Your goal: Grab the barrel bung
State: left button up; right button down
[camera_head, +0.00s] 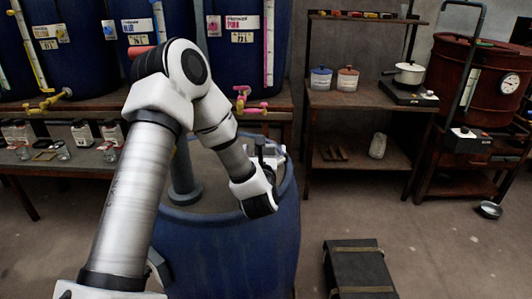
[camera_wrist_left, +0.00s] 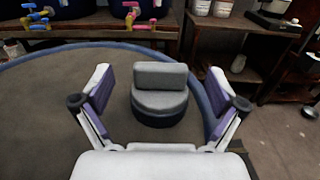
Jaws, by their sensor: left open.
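The barrel bung (camera_wrist_left: 160,103) is a dark round plug with a grey top and an upright flat grey grip. It sits on the barrel lid near the blue rim in the left wrist view. My left gripper (camera_wrist_left: 160,92) is open, its two purple-padded fingers spread to either side of the bung, with visible gaps. In the head view my left gripper (camera_head: 264,157) is over the right part of the blue barrel (camera_head: 235,250), partly hidden by my wrist. I cannot make out the bung there. My right gripper is not in view.
A grey-blue post (camera_head: 184,175) stands on the barrel lid, left of my gripper. Behind are blue vats with taps on a wooden bench (camera_head: 75,104). A wooden shelf (camera_head: 345,98) stands to the right. A dark case (camera_head: 358,268) lies on the floor at front right.

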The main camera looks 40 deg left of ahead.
pick_arm(q)
jog(key=x, duration=0.3)
jog(key=shift+w+a+f, duration=0.1)
jog(key=shift+w, duration=0.1)
jog(key=shift+c, duration=0.7)
jog(key=c, duration=1.1)
